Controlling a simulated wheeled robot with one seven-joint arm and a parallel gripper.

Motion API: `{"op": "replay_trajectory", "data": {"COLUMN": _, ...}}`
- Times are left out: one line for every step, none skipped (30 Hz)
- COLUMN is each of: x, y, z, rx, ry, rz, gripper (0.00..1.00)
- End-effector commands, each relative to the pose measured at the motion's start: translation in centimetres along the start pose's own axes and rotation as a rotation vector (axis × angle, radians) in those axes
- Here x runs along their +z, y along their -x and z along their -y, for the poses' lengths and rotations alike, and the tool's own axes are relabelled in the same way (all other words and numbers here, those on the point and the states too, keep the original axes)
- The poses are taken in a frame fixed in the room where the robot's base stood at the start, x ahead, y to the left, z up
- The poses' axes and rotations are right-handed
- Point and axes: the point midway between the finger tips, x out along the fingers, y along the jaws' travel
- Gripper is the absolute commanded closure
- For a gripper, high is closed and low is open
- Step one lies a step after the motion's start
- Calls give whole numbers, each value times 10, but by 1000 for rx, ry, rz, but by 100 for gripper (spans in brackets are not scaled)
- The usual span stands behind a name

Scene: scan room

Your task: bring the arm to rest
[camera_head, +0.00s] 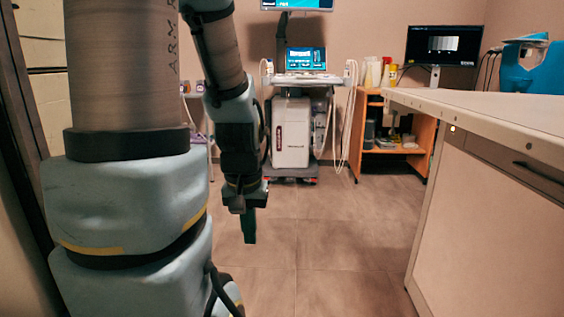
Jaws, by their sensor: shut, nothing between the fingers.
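My arm fills the left of the head view, with a large upright segment close to the camera and a second segment bending down behind it. My gripper (249,226) hangs at the end of the arm, pointing down over the bare floor. Its dark fingers are together and hold nothing. It is well apart from the white counter on the right and the medical cart at the back. The near arm segment hides part of the left side of the room.
A white counter (480,105) with drawers stands at the right. A medical cart (291,130) with a screen stands at the back. An orange wooden shelf unit (424,135) holds bottles. A monitor (443,45) is at the back right. The tiled floor (335,225) in the middle is clear.

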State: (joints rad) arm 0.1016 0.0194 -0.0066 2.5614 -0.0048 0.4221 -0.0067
Motion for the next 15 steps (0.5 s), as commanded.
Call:
{"op": "replay_trajectory", "data": {"x": -4, "y": 25, "z": 0, "rx": 0, "ry": -1, "rz": 0, "gripper": 100}}
{"op": "replay_trajectory", "data": {"x": -5, "y": 32, "z": 0, "rx": 0, "ry": -1, "rz": 0, "gripper": 100}}
{"op": "replay_trajectory", "data": {"x": -7, "y": 45, "z": 0, "rx": 0, "ry": -1, "rz": 0, "gripper": 100}}
{"op": "replay_trajectory", "data": {"x": -8, "y": 54, "z": 0, "rx": 0, "ry": -1, "rz": 0, "gripper": 100}}
{"op": "replay_trajectory", "data": {"x": -9, "y": 64, "z": 0, "rx": 0, "ry": -1, "rz": 0, "gripper": 100}}
{"op": "replay_trajectory", "data": {"x": -11, "y": 77, "z": 0, "rx": 0, "ry": -1, "rz": 0, "gripper": 100}}
{"op": "replay_trajectory", "data": {"x": -13, "y": 87, "z": 0, "rx": 0, "ry": -2, "rz": 0, "gripper": 100}}
{"op": "replay_trajectory", "data": {"x": -14, "y": 97, "z": -1, "rx": 0, "ry": -2, "rz": 0, "gripper": 100}}
{"op": "replay_trajectory", "data": {"x": -16, "y": 109, "z": -1, "rx": 0, "ry": -2, "rz": 0, "gripper": 100}}
{"op": "replay_trajectory", "data": {"x": -17, "y": 118, "z": -1, "rx": 0, "ry": -2, "rz": 0, "gripper": 100}}
{"op": "replay_trajectory", "data": {"x": -18, "y": 128, "z": -1, "rx": 0, "ry": -2, "rz": 0, "gripper": 100}}
{"op": "replay_trajectory", "data": {"x": -20, "y": 140, "z": -1, "rx": 0, "ry": -2, "rz": 0, "gripper": 100}}
{"op": "replay_trajectory", "data": {"x": -21, "y": 150, "z": -1, "rx": 0, "ry": -2, "rz": 0, "gripper": 100}}
{"op": "replay_trajectory", "data": {"x": -23, "y": 159, "z": -1, "rx": 0, "ry": -2, "rz": 0, "gripper": 100}}
{"op": "replay_trajectory", "data": {"x": -24, "y": 172, "z": -1, "rx": 0, "ry": -2, "rz": 0, "gripper": 100}}
